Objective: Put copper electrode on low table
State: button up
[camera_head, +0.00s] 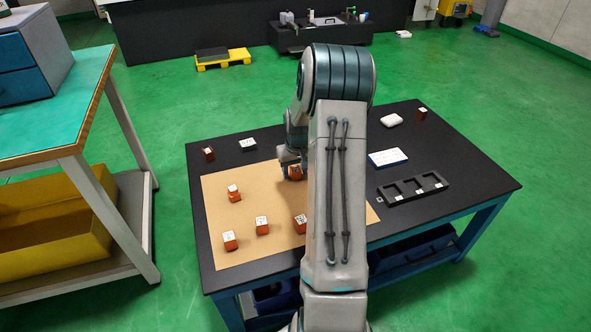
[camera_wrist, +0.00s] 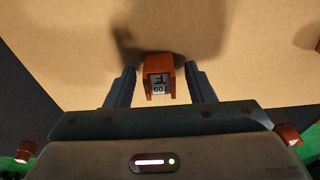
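Several copper electrodes, orange blocks with white labelled tops, stand on a tan mat (camera_head: 222,200) on the black low table (camera_head: 440,215). In the head view they include one at the upper left (camera_head: 234,193), one at the lower left (camera_head: 229,240), one at the lower middle (camera_head: 262,226) and one beside my arm (camera_head: 299,223). My gripper (camera_head: 290,168) is low over the mat at another electrode (camera_head: 296,173), partly hidden by my arm. In the wrist view that electrode (camera_wrist: 159,77) lies between my open fingers (camera_wrist: 160,85), with gaps on both sides.
A dark slotted tray (camera_head: 412,190), a blue-white box (camera_head: 388,157) and a white item (camera_head: 391,120) lie on the right. Small orange blocks stand at the back left (camera_head: 208,153) and back right (camera_head: 421,113). A teal-topped bench (camera_head: 60,120) stands left, apart from the table.

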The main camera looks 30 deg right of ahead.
notch_tip(320, 180, up, 11)
jog(key=s+p, duration=0.2)
jog(key=p, duration=0.1)
jog(key=s+a+r, duration=0.2)
jog(key=a+r, duration=0.3)
jog(key=a, duration=0.2)
jog(key=s+a+r+n, duration=0.1)
jog(key=s+a+r, duration=0.1)
jog(key=s+a, duration=0.7)
jog(key=s+a+r+n, duration=0.2)
jog(key=s+a, duration=0.8)
jog(key=s, duration=0.1)
jog(key=shift+s+a+r+g, duration=0.15)
jog(key=shift+s+r+g, duration=0.1)
jog(key=shift+s+g, duration=0.05)
jog(key=shift+p, duration=0.3)
